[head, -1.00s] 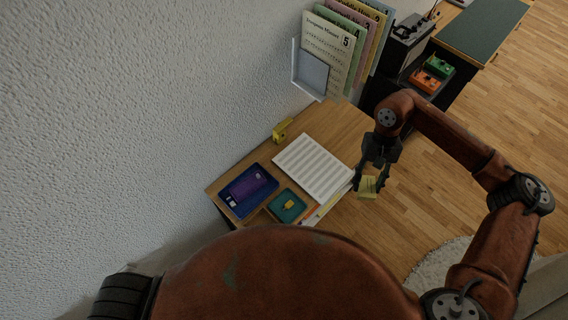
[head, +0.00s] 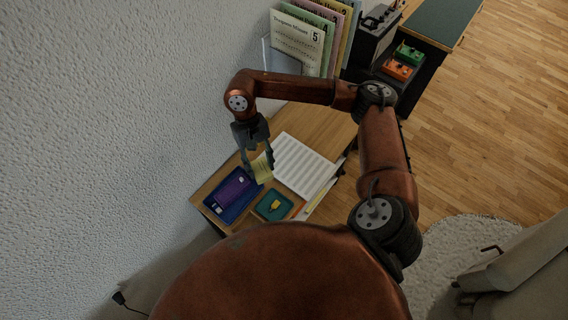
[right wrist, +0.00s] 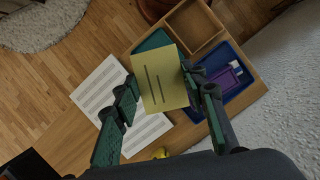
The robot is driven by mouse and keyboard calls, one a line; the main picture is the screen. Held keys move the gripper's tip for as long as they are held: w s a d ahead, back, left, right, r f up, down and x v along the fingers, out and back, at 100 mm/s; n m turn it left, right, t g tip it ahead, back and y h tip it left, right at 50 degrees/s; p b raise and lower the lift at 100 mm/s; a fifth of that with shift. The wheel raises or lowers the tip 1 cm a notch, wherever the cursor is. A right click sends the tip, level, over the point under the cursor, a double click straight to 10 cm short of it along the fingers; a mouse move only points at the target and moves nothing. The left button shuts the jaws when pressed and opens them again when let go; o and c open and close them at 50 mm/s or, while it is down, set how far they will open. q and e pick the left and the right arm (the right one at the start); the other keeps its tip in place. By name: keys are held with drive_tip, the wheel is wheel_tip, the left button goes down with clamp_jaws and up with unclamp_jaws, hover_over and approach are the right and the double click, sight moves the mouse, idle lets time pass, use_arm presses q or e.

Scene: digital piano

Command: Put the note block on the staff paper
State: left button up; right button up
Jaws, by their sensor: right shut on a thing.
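The note block (head: 262,168) is yellow, with dark lines on its face in the right wrist view (right wrist: 160,80). My right gripper (head: 259,170) is shut on it, with one finger at each side in the right wrist view (right wrist: 160,88). The block is held between the blue tray and the staff paper in the head view; its height above the desk is hard to tell. The staff paper (head: 305,166) is a white sheet with printed staves, flat on the desk to the right of the block. It also shows in the right wrist view (right wrist: 98,90). My left gripper is not in view.
A blue tray (head: 210,202) with a purple item and a teal tray (head: 263,214) with a small yellow piece sit at the near side. A yellow object (right wrist: 160,153) shows below the block in the right wrist view. Music books (head: 300,40) stand at the back.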

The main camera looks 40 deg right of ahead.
wheel_tip(320, 180, down, 7)
drive_tip(key=s+d+m+t+y+b, duration=0.1)
drive_tip(key=s+m+t+y+b, duration=0.15)
drive_tip(key=m, duration=1.05)
drive_tip(key=m+t+h+b, duration=0.2)
drive_tip(key=m+t+b, duration=0.15)
drive_tip(key=m, duration=1.45)
approach(289, 167)
drive_tip(key=shift+w+a+f+t, duration=0.2)
drive_tip(key=shift+a+f+t, duration=0.1)
drive_tip(key=shift+a+f, duration=0.4)
drive_tip(key=shift+w+d+f, duration=0.15)
drive_tip(key=shift+d+f, duration=0.15)
drive_tip(key=shift+f, duration=0.1)
wheel_tip(289, 167, down, 3)
drive_tip(key=shift+d+f, duration=0.15)
